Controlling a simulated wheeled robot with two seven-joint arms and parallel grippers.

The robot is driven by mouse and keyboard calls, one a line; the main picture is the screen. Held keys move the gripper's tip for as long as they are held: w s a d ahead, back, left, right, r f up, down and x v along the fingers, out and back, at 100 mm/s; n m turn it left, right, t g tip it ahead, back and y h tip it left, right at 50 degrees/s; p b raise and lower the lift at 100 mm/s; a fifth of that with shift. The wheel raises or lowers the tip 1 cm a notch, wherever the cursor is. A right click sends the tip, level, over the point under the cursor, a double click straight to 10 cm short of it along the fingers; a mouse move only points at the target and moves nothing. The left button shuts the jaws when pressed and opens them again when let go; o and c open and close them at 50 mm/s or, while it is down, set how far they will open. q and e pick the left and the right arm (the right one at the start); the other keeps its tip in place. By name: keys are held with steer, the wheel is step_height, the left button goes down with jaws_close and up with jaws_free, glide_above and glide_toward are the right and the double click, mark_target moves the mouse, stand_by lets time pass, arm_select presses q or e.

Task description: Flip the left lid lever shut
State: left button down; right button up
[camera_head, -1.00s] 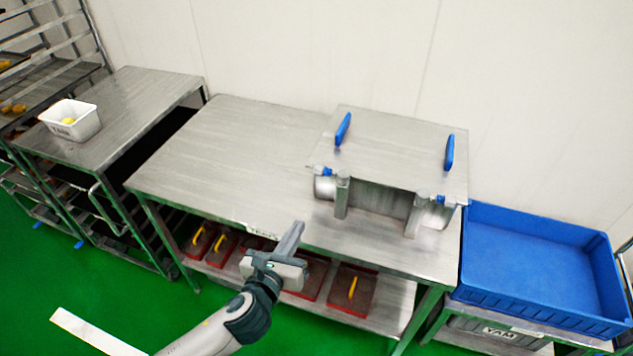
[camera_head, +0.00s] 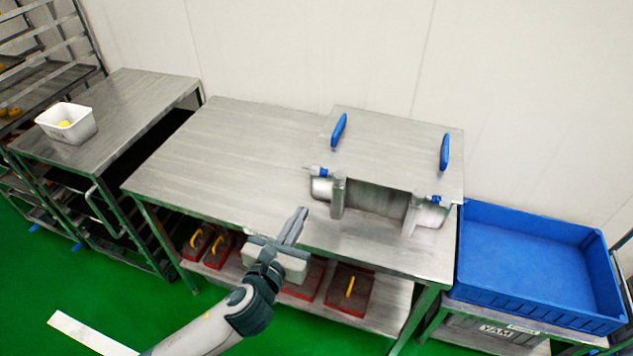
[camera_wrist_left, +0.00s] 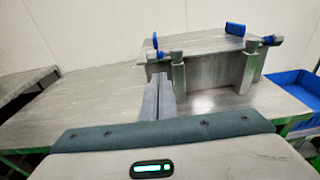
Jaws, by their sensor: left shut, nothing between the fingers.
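The encrusting machine (camera_head: 372,198) stands at the right end of the steel table, with its flat metal lid (camera_head: 395,145) on top. The left lid lever (camera_head: 318,171), a small metal rod with a blue collar, sticks out at the lid's front left corner. It also shows in the left wrist view (camera_wrist_left: 157,44). The right lid lever (camera_head: 434,198) is at the front right corner. My left gripper (camera_head: 301,212) is shut and empty, in front of and below the left lever, apart from it. Its fingers point toward the machine in the wrist view (camera_wrist_left: 160,82). My right gripper is out of view.
Two upright blue handles (camera_head: 339,130) (camera_head: 445,152) stand on the lid. The steel table (camera_head: 220,150) is clear left of the machine. A blue crate (camera_head: 530,312) is at the right. A white tub (camera_head: 68,132) stands on the left table.

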mark_target(322, 174)
arm_select(q)
steer(key=p+x, duration=0.1)
steer(key=x, duration=0.3)
steer(key=r+p+x, duration=0.1)
steer(key=x, duration=0.2)
steer(key=p+x, duration=0.1)
steer(key=x, duration=0.3)
steer(key=shift+w+d+r, duration=0.1)
steer(key=shift+w, duration=0.3)
